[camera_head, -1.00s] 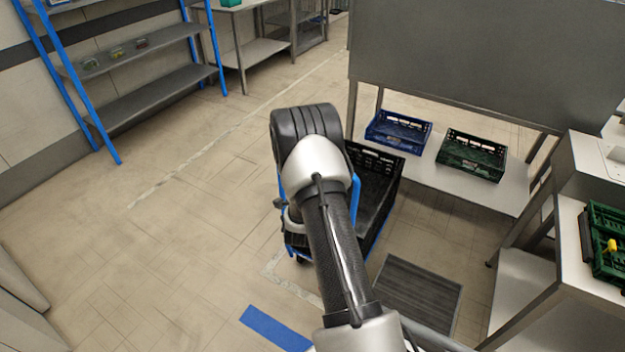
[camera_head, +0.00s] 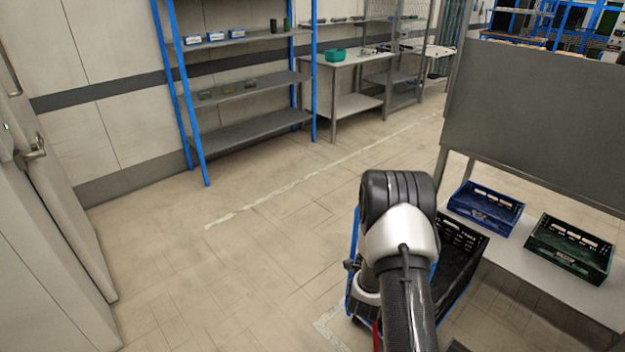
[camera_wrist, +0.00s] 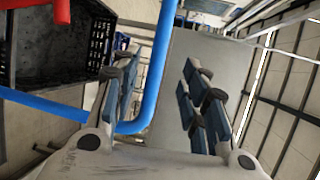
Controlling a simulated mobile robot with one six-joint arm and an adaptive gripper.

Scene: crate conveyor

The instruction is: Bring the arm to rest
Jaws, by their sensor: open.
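Beyond the fingers, in the wrist view, I see a blue tube (camera_wrist: 157,80) and a black crate (camera_wrist: 60,45). In the head view the black crate (camera_head: 462,250) stands just right of and behind my arm, on a blue-framed cart (camera_head: 352,265).
A steel table's lower shelf holds a blue crate (camera_head: 486,208) and a green crate (camera_head: 570,248) at right. A blue-post shelf (camera_head: 250,130) and a workbench (camera_head: 350,105) line the back wall. A door (camera_head: 40,180) is at left. The floor (camera_head: 220,270) left of my arm is clear.

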